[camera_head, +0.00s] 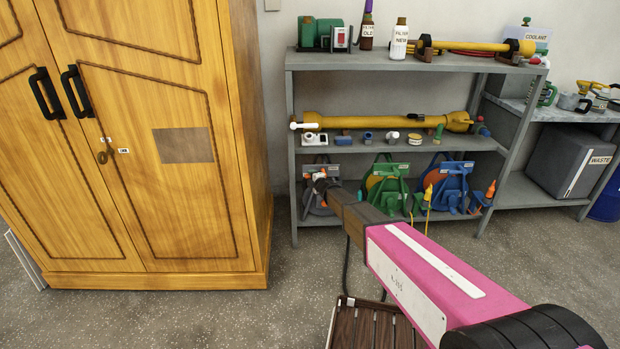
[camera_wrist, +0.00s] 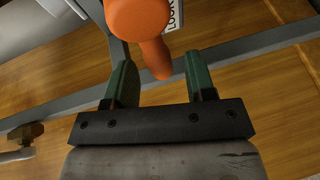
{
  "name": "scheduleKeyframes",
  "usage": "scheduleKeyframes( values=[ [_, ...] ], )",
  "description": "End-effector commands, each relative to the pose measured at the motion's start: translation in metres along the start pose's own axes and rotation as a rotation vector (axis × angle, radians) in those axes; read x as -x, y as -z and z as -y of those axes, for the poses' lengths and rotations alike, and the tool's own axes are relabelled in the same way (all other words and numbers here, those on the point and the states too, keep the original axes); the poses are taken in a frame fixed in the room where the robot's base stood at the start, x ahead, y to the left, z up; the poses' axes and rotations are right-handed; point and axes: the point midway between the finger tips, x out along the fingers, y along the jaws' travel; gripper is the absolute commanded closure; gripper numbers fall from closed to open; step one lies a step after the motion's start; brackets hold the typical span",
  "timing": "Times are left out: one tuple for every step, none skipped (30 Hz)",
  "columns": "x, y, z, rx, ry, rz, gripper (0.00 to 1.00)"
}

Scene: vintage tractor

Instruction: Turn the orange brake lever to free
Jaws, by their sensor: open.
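The orange brake lever (camera_wrist: 152,45) shows at the top of the wrist view, with a round hub and a tapering handle. Its handle tip appears between my gripper's (camera_wrist: 159,68) two green fingertips, with a gap on each side. I cannot tell how deep it sits between them. My gripper is open and holds nothing. A white label (camera_wrist: 174,14), partly cut off and seeming to read LOCK, is beside the hub. In the head view my arm reaches to the left reel (camera_head: 312,200) on the lower shelf, largely hiding it; the lever is not clear there.
Green (camera_head: 385,188) and blue (camera_head: 452,188) reels stand to the right on the grey shelf unit (camera_head: 350,230). A wooden cabinet (camera_head: 140,130) stands close on the left. Grey bars (camera_wrist: 235,50) cross behind the lever. A slatted wooden thing (camera_head: 365,325) is on the floor.

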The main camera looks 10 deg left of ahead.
Motion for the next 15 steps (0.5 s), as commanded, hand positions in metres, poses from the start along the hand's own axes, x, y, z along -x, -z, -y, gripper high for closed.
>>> scheduleKeyframes(
  values=[
    [-0.011,-0.001,0.000,0.000,0.000,0.000,0.50],
    [-0.014,-0.001,0.000,0.000,0.000,0.000,0.50],
    [-0.018,-0.001,0.000,0.000,0.000,0.000,0.50],
    [-0.020,-0.001,0.000,0.000,0.000,0.000,0.50],
    [-0.021,0.000,0.000,0.000,0.000,0.000,0.50],
    [-0.022,0.000,0.000,0.000,0.000,0.000,0.50],
    [-0.023,0.000,0.000,0.000,0.000,0.001,0.50],
    [-0.023,0.000,0.000,0.000,0.000,0.001,0.50],
    [-0.023,0.000,0.000,-0.001,0.000,0.001,0.50],
    [-0.023,0.000,0.000,-0.001,0.000,0.001,0.50],
    [-0.023,0.000,0.000,-0.001,0.000,0.001,0.50],
    [-0.022,0.000,0.000,-0.001,0.000,0.001,0.50],
    [-0.022,0.000,0.000,-0.001,0.000,0.001,0.50],
    [-0.022,0.000,0.000,-0.001,0.000,0.001,0.50],
    [-0.022,0.000,0.000,-0.001,0.000,0.001,0.63]
  ],
)
